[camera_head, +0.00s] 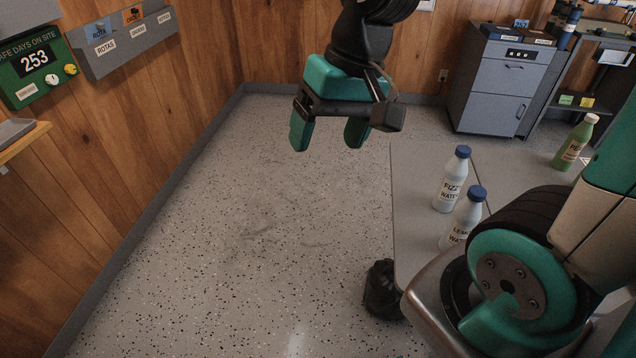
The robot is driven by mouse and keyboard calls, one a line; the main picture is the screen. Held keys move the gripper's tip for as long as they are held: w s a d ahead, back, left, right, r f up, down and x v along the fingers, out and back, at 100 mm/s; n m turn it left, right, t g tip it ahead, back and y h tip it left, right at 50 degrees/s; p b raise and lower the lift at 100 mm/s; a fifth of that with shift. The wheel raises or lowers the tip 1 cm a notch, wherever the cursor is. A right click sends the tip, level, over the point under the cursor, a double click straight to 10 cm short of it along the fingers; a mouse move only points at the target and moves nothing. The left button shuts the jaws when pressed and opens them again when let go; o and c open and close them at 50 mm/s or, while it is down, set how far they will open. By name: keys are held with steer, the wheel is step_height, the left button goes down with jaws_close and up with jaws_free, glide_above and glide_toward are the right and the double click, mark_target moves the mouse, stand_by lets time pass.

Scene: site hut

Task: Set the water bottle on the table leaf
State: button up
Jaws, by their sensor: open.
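My gripper (328,138) hangs open and empty over bare floor, left of a grey tabletop (418,165). On the tabletop stands a clear bottle with a blue cap, labelled FIZZY WATER (449,183). A second blue-capped bottle (464,216) stands close in front of it; its label reads WATER below a partly hidden word, perhaps LEMON. Both are upright, right of and below my gripper in the picture. A green bottle with a pale cap (573,145) stands farther right. I cannot tell which part of the tabletop is the leaf.
My own arm covers the tabletop's near right part. A dark object (382,290) sits low by the table's left edge. A grey cabinet (497,85) stands at the back wall. Wall racks (128,42) and a small shelf (18,140) are at left. The floor between is clear.

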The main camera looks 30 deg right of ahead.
steer(key=s+a+n+g+y, duration=0.1)
steer(key=s+a+n, duration=0.6)
steer(key=s+n, duration=0.1)
steer(key=shift+s+a+r, duration=0.25)
steer(key=shift+s+r, duration=0.2)
steer(key=shift+s, duration=0.1)
